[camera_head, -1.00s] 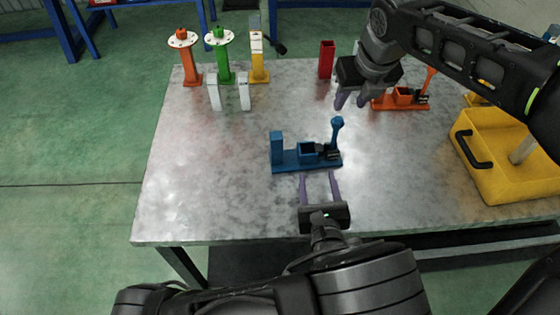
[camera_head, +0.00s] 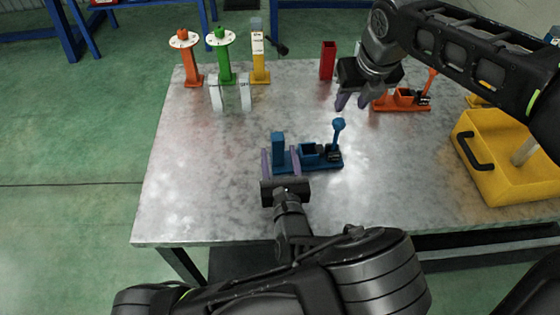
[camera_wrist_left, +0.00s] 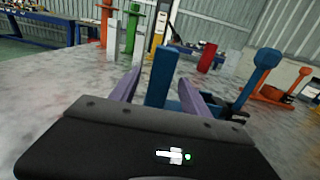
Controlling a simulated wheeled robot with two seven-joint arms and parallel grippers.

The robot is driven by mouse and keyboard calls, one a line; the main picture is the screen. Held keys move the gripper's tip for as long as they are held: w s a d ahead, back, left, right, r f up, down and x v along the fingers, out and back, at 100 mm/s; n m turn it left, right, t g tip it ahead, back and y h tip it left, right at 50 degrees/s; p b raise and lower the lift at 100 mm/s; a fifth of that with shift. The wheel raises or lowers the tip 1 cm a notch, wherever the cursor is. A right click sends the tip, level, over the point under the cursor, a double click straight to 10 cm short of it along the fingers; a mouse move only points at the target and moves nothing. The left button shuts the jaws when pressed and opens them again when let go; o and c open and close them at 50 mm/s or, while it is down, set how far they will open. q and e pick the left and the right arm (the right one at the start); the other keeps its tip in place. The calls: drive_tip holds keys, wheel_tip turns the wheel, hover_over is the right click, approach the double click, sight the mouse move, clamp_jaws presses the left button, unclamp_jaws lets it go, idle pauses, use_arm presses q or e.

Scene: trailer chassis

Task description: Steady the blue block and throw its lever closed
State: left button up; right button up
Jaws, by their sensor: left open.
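The blue block (camera_head: 320,166) lies on the metal table, with an upright post (camera_head: 278,146) at its left end and a lever (camera_head: 338,134) standing up with a ball tip at its right end. My left gripper (camera_head: 281,160) is open, its purple fingers on either side of the post. In the left wrist view the post (camera_wrist_left: 162,76) stands between the spread fingers, with no clear contact, and the lever (camera_wrist_left: 258,76) is to the right. My right gripper (camera_head: 351,101) is empty, its fingers apart, behind and above the blue block, near an orange lever block.
The orange lever block (camera_head: 402,101) stands at the back right. A yellow bin (camera_head: 500,172) is at the right edge. A red post (camera_head: 327,60), white blocks (camera_head: 245,92) and coloured stands (camera_head: 222,60) are at the back. The table's left and front-left are clear.

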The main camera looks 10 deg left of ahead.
use_arm(q)
drive_tip(key=x, duration=0.5)
drive_tip(key=shift+w+a, duration=0.2)
drive_tip(key=shift+w, duration=0.15)
clamp_jaws()
idle(0.3)
idle(0.8)
